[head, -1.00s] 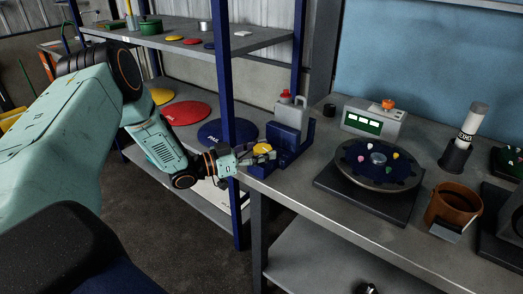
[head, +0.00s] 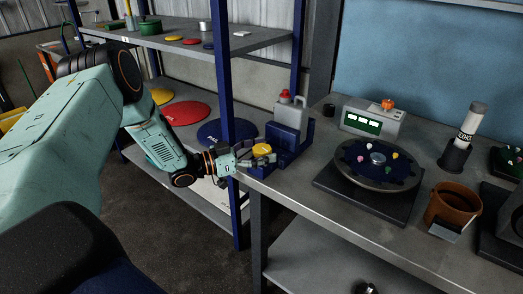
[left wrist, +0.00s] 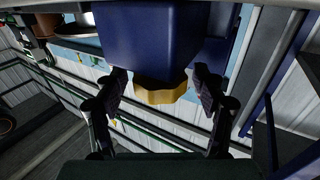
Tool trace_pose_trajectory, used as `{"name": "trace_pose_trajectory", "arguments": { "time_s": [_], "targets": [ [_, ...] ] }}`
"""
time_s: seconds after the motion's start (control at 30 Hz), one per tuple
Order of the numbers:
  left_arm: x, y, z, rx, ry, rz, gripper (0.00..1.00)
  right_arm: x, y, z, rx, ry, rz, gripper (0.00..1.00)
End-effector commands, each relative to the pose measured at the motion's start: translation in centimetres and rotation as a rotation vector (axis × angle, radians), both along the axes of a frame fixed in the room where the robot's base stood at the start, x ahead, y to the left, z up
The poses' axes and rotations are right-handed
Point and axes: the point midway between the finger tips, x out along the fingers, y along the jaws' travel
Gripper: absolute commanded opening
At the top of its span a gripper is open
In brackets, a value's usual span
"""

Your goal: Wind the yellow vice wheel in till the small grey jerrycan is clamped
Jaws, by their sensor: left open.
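The yellow vice wheel (head: 261,149) is on the near side of the blue vice (head: 290,142) at the bench's left end. The small grey jerrycan (head: 291,113) with a red cap stands upright in the vice. My left gripper (head: 268,157) is open at the wheel. In the left wrist view the wheel (left wrist: 160,91) lies between the two spread fingers (left wrist: 162,88), under the blue vice body (left wrist: 140,40). I cannot tell whether the fingers touch it. The gap between jaws and jerrycan is hidden. My right gripper is not in view.
A blue shelf post (head: 228,100) stands just left of the vice, close to my left arm. A round dark turntable (head: 377,163) and a grey box with a green display (head: 372,120) stand to the right. Bare bench top lies between vice and turntable.

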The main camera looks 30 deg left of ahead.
Motion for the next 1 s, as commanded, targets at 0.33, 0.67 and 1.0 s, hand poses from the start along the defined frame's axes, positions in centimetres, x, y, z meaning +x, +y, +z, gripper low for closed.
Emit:
{"name": "trace_pose_trajectory", "arguments": {
  "time_s": [0.33, 0.67, 1.0],
  "targets": [
    [-1.2, 1.0, 0.0, -0.001, 0.0, 0.004, 0.7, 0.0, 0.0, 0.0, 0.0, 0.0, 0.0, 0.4],
    [-5.4, 3.9, 0.1, -0.003, -0.001, 0.006, 0.7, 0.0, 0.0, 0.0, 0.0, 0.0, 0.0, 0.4],
    [-8.7, 6.1, 0.1, -0.003, -0.003, 0.004, 0.7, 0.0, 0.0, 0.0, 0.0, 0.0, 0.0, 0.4]
  ]
}}
